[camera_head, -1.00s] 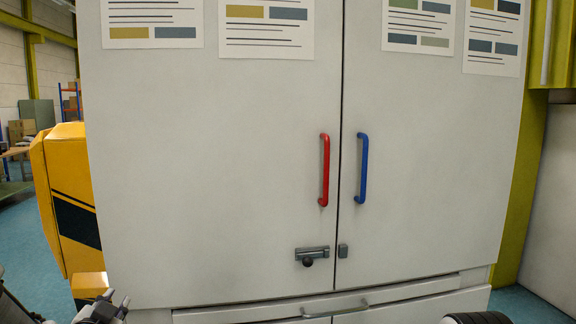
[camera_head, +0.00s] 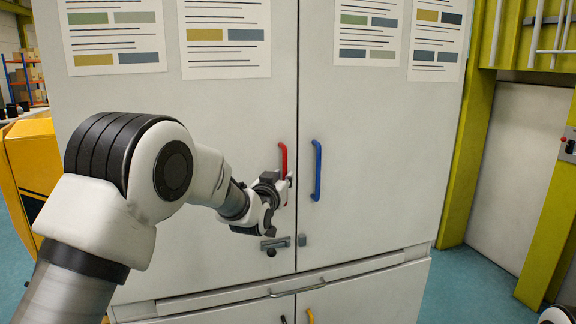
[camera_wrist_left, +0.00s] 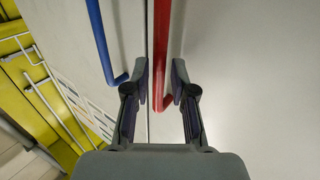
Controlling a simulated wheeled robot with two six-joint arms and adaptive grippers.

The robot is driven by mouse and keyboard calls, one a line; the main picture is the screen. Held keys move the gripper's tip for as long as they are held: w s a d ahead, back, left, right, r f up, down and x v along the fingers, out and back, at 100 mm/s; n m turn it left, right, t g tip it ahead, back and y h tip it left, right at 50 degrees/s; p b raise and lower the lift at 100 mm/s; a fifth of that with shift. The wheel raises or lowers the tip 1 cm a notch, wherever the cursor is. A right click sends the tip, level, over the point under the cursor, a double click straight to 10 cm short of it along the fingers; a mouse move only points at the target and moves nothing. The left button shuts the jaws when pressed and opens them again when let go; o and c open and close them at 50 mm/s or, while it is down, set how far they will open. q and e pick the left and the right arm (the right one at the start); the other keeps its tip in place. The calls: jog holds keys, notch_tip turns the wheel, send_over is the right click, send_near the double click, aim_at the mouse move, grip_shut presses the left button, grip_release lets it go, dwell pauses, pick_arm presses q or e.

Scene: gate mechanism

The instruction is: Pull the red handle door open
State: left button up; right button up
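The red handle (camera_head: 284,154) is a vertical bar on the left door (camera_head: 225,110) of a white cabinet; that door looks closed. My left gripper (camera_head: 287,183) is at the lower part of the handle and hides some of it. In the left wrist view the gripper (camera_wrist_left: 160,82) is open. Its two fingers stand on either side of the red handle (camera_wrist_left: 162,45), with gaps showing between them and the bar. My right gripper is not in view.
A blue handle (camera_head: 317,170) is on the right door, close beside the red one. A grey latch (camera_head: 275,243) sits below, apart from its catch (camera_head: 301,240). A drawer or lower-door handle (camera_head: 297,290) is underneath.

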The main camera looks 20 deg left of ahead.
pick_arm(q)
jog(key=shift+w+d+r, duration=0.1)
jog(key=shift+w+r, duration=0.15)
jog(key=shift+w, duration=0.5)
jog(key=shift+w+f+p, duration=0.15)
jog(key=shift+w+p, duration=0.2)
jog(key=shift+w, duration=0.1)
jog(key=shift+f, duration=0.1)
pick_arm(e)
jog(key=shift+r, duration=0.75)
pick_arm(q)
grip_shut()
jog(key=shift+s, duration=0.1)
